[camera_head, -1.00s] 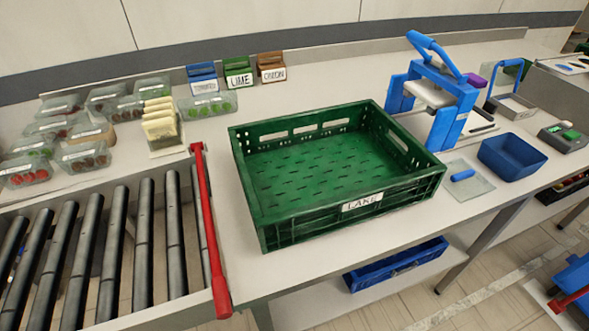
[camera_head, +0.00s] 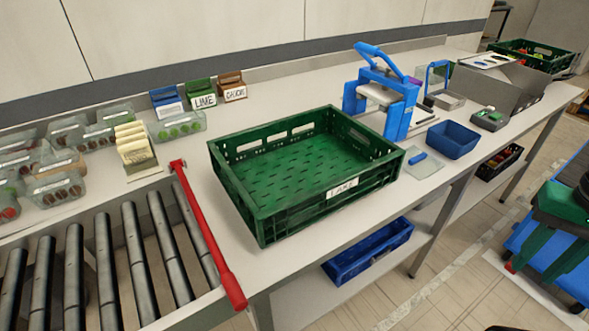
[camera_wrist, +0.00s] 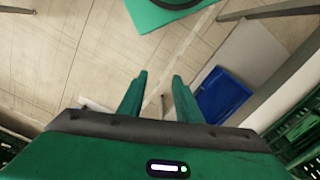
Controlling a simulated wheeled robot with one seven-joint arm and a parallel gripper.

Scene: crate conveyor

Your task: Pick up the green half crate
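An open green crate (camera_head: 383,180) with slotted walls and a white label stands on the light worktop, right of the roller conveyor. It looks empty. A second green crate (camera_head: 515,48) with colourful contents stands at the far right end of the worktop. My gripper (camera_wrist: 160,78) shows in the wrist view with its two green fingers apart and nothing between them. It points towards the tiled floor, away from any crate. Parts of green crates show at the wrist view's left and right edges; I cannot tell which they are.
A blue press (camera_head: 385,95) and blue bin (camera_head: 452,140) stand right of the near crate. A blue crate (camera_head: 368,250) sits on the lower shelf. A red bar (camera_head: 207,235) edges the conveyor. Packed punnets (camera_head: 55,190) fill the left. Floor is open in front.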

